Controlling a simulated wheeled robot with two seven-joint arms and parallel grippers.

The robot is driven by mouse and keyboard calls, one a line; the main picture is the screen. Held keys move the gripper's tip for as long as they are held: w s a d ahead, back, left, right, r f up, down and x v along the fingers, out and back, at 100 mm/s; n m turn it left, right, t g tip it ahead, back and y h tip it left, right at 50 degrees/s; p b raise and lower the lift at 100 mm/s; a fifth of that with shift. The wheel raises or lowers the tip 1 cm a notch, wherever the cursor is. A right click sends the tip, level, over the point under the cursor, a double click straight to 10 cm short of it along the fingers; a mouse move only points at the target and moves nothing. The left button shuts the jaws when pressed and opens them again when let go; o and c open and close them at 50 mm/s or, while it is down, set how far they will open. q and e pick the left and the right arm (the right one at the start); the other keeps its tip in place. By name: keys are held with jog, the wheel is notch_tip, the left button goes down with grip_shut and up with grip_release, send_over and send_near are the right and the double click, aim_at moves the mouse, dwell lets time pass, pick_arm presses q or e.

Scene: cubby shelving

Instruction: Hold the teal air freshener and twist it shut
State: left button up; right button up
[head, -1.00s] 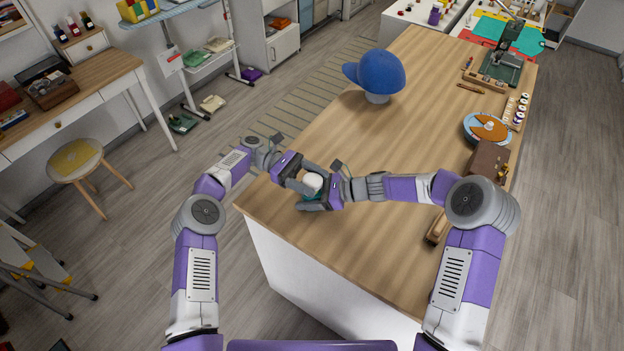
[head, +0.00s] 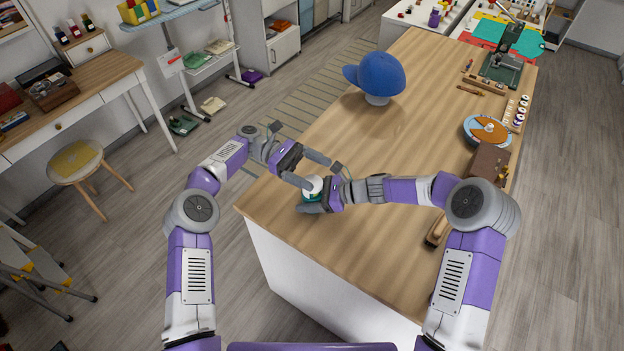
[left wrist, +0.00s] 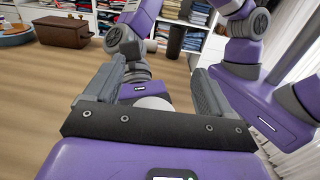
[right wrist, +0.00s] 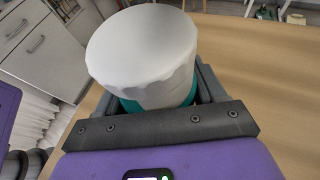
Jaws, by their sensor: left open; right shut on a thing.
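The air freshener has a white rounded cap (head: 311,185) over a teal body (head: 314,198). It is near the table's front left corner in the head view. My right gripper (head: 316,197) is shut on it from the right. The right wrist view shows the white cap (right wrist: 145,48) large above a teal band (right wrist: 130,104), with the fingers beside it. My left gripper (head: 318,174) is open at the cap's upper left. Its spread fingers also show in the left wrist view (left wrist: 158,78), with part of the white cap (left wrist: 153,103) low between them. Most of the teal body is hidden.
The wooden table (head: 345,255) is clear around the grippers. A blue cap on a stand (head: 376,78) is farther back. A brown box (head: 488,162) and a plate with an orange disc (head: 487,131) stand at the right edge. A wooden brush-like item (head: 437,228) lies behind my right arm.

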pick_arm(q)
notch_tip(320, 180, up, 5)
jog(key=shift+r, duration=0.1)
dwell(0.4)
jog(key=shift+s+d+m+y, duration=0.2)
jog(key=shift+m+y, duration=0.1)
jog(key=shift+m, duration=0.1)
jog(key=s+d+f+m+y, duration=0.1)
jog(key=s+d+m+y, duration=0.1)
jog(key=m+y, duration=0.3)
notch_tip(320, 180, up, 4)
jog(key=m+t+y, duration=0.9)
jog(key=m+y, duration=0.1)
jog(key=m, duration=0.6)
send_over(314, 182)
jog(key=shift+n, duration=0.3)
jog(key=f, duration=1.1)
jog(key=shift+w+a, duration=0.15)
jog(key=shift+a, duration=0.05)
